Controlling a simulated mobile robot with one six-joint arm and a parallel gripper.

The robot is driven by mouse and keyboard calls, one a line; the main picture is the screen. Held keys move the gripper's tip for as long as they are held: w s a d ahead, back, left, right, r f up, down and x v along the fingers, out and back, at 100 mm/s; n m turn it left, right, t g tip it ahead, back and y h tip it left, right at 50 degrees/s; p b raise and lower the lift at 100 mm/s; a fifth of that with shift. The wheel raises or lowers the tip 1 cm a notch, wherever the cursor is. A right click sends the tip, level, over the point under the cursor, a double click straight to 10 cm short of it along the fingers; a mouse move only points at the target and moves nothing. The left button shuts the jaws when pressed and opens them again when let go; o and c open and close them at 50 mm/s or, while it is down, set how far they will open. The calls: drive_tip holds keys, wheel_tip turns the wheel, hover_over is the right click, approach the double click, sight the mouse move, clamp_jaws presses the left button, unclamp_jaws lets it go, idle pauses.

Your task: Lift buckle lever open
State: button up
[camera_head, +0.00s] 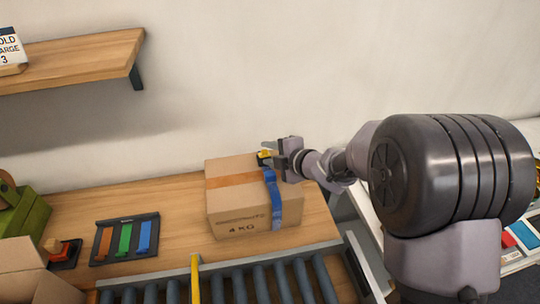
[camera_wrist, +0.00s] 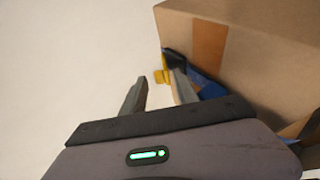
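A closed cardboard box (camera_head: 236,205) marked 4 KG stands on the wooden table with a blue strap (camera_head: 274,200) around it. The strap's buckle, with a yellow lever (camera_head: 264,154), is at the box's back top edge. In the wrist view the yellow lever (camera_wrist: 161,77) shows beside a dark buckle part (camera_wrist: 175,62) and the blue strap (camera_wrist: 207,86). My gripper (camera_head: 269,151) is at the buckle. Its two fingers (camera_wrist: 159,76) are apart, with the lever appearing between their tips. I cannot tell whether either finger touches it.
A roller conveyor (camera_head: 240,284) with a yellow bar (camera_head: 195,280) runs along the front. A wooden shelf (camera_head: 75,62) hangs above. The wall is close behind the box.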

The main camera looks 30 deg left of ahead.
sight(268, 154)
drive_tip(key=shift+c, duration=0.3)
clamp_jaws()
drive_tip(key=r+p, duration=0.1)
drive_tip(key=p, duration=0.2)
drive_tip(key=shift+r, duration=0.15)
drive_tip(key=p, duration=0.3)
drive_tip(key=shift+w+a+r+g+h, duration=0.15)
drive_tip(key=shift+r+g+h, duration=0.15)
drive_tip(key=shift+h, duration=0.1)
drive_tip(key=w+a+r+g+h+p, duration=0.1)
drive_tip(key=p, duration=1.4)
drive_tip(key=shift+w+m+g+h, duration=0.1)
drive_tip(key=shift+m+g+h, duration=0.2)
drive_tip(key=shift+m+g, duration=0.1)
drive_tip(key=p, duration=0.4)
drive_tip(key=shift+w+a, duration=0.1)
drive_tip(key=shift+w, duration=0.05)
drive_tip(key=shift+f+g+h+p, duration=0.3)
drive_tip(key=shift+f+h+p, duration=0.15)
drive_tip(key=shift+p, duration=0.6)
drive_tip(key=shift+f, duration=0.15)
